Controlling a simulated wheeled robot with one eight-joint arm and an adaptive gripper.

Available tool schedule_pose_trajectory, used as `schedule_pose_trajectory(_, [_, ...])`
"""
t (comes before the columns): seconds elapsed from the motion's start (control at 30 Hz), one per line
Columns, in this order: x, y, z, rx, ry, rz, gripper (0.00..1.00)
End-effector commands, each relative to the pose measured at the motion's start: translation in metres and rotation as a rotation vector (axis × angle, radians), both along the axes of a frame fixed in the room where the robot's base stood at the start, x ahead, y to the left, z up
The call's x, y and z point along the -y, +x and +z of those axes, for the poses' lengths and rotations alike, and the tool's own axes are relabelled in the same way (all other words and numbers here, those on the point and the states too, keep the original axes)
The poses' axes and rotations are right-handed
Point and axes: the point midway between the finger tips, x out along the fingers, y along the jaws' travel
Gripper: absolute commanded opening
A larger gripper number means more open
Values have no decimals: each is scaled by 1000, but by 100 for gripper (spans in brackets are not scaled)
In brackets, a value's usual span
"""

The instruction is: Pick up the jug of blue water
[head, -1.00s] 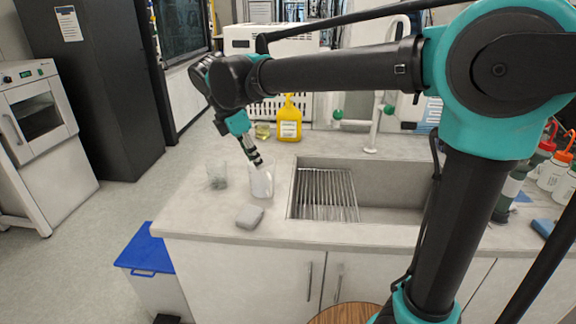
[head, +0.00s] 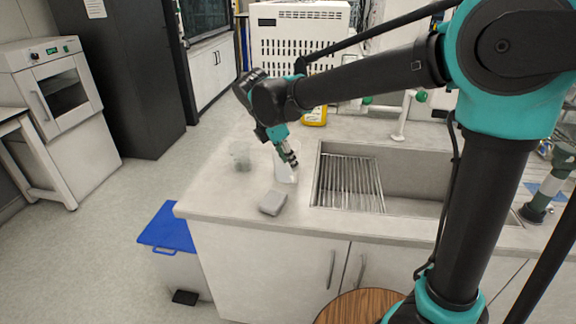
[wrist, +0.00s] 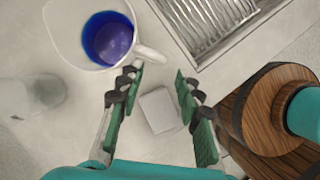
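The jug of blue water (wrist: 65,20) is a pale white vessel, seen from above in the wrist view with blue liquid inside. Its handle (wrist: 150,54) points toward my gripper (wrist: 158,84). My gripper is open, with nothing between its fingers. The handle's end lies just beyond the fingertips, nearer the left one; I cannot tell if they touch. In the head view the jug (head: 286,174) stands upright on the counter left of the sink, and my gripper (head: 291,160) partly hides it.
A grey block (head: 272,203) lies on the counter in front of the jug. A clear beaker (head: 240,158) stands left of it. The sink with a drain rack (head: 348,184) is to the right. A yellow bottle (head: 315,117) stands behind. A round wooden top (head: 350,307) is below the counter front.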

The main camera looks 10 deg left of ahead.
Motion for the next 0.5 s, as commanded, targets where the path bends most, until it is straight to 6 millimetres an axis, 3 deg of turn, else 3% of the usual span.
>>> schedule_pose_trajectory(0.5, [16,15,-53,0,0,-1,35])
